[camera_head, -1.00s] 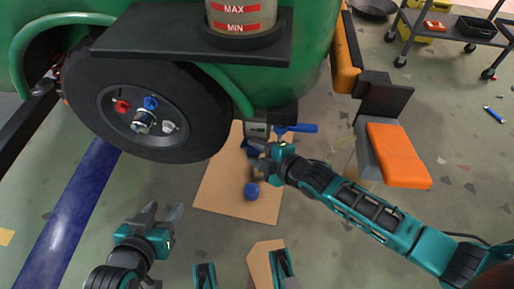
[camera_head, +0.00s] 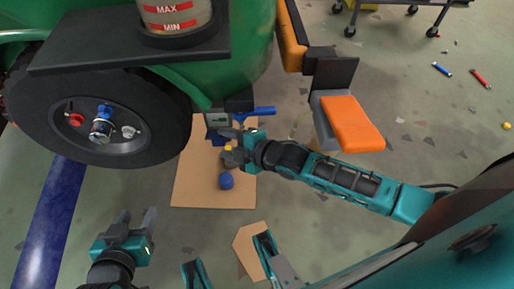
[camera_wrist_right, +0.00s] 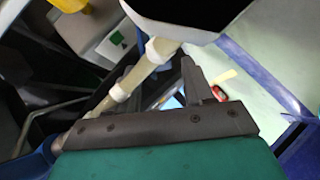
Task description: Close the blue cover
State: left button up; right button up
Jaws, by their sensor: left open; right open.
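Two blue parts near my right gripper could be the cover, and I cannot tell which is. One is a blue lever-like part (camera_head: 258,111) sticking out right of a small grey box (camera_head: 217,120) under the green body. The other is a round blue knob (camera_head: 226,181) above the cardboard sheet. My right gripper (camera_head: 231,148) is open just below the box; whether it touches anything is unclear. In the right wrist view its open fingers (camera_wrist_right: 160,77) lie by a cream jointed pipe (camera_wrist_right: 128,86), with the grey box (camera_wrist_right: 118,42) beyond. My left gripper (camera_head: 138,222) is open and empty, low at left.
The black wheel (camera_head: 60,145) and dark shelf (camera_head: 130,48) of the green vehicle (camera_head: 255,60) fill the upper left. An orange-topped pedal-like block (camera_head: 352,123) sits right of the box. A cardboard sheet (camera_head: 190,190) lies on the floor.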

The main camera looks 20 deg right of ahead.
jog(key=s+d+p, duration=0.2)
jog(key=s+d, duration=0.5)
jog(key=s, duration=0.3)
jog(key=shift+s+r, duration=0.15)
jog(key=shift+s, duration=0.1)
